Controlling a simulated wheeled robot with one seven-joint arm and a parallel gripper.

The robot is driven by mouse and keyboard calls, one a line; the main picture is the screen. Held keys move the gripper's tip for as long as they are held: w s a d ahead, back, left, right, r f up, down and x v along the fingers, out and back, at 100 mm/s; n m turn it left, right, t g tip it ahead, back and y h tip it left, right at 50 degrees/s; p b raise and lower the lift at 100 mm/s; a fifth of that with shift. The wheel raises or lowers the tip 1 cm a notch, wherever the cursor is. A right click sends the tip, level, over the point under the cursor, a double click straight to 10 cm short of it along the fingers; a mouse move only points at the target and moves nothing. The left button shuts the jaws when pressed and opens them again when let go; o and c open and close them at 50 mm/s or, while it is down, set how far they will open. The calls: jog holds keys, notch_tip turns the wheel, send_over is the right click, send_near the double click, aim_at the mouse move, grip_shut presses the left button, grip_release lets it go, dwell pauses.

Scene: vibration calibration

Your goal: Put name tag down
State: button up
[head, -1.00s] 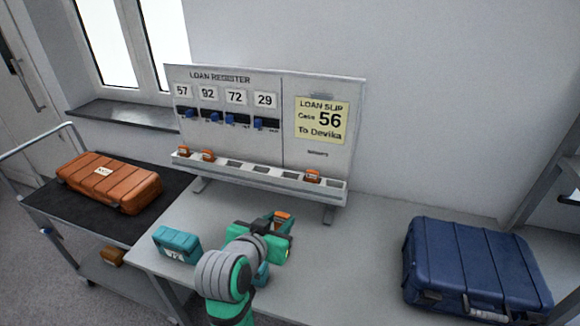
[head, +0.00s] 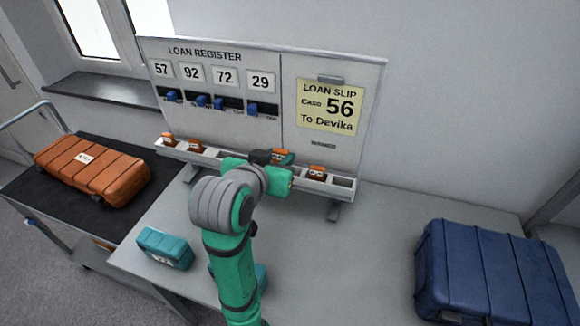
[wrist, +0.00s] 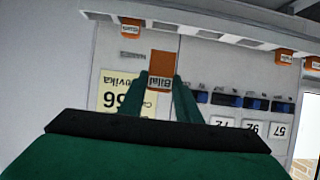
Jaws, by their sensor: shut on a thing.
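My gripper (head: 272,160) is at the ledge of the loan register board (head: 330,66), near the board's middle. It is shut on an orange name tag (head: 282,155). In the wrist view the name tag (wrist: 161,66) sits between my two fingers (wrist: 161,84), its white label upside down and seeming to read "Bilal". The slotted ledge (head: 342,182) runs along the board's foot. I cannot tell whether the held tag touches it. Other orange tags stand in the ledge: two at the left (head: 168,139) (head: 195,146) and one (head: 317,173) to the right of my gripper.
The board shows numbers over blue sliders (head: 252,108) and a yellow loan slip (head: 331,104) reading Case 56, To Devika. A teal case (head: 165,248) and a blue case (head: 495,275) stand on the table. An orange case (head: 92,168) lies on the cart at left. The table's middle right is clear.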

aim_at(280, 157)
jog(key=x, duration=0.4)
jog(key=shift+w, duration=0.1)
jog(key=w+f, duration=0.1)
jog(key=w+d+f, duration=0.1)
jog(key=f, duration=0.1)
jog(key=w+f, duration=0.2)
jog(key=shift+d+f, duration=0.2)
jog(key=shift+w+f, duration=0.1)
jog(key=shift+f, duration=0.75)
jog(key=shift+w+f, duration=0.15)
jog(key=shift+f, duration=0.7)
jog(key=shift+f, duration=0.1)
jog(key=o, duration=1)
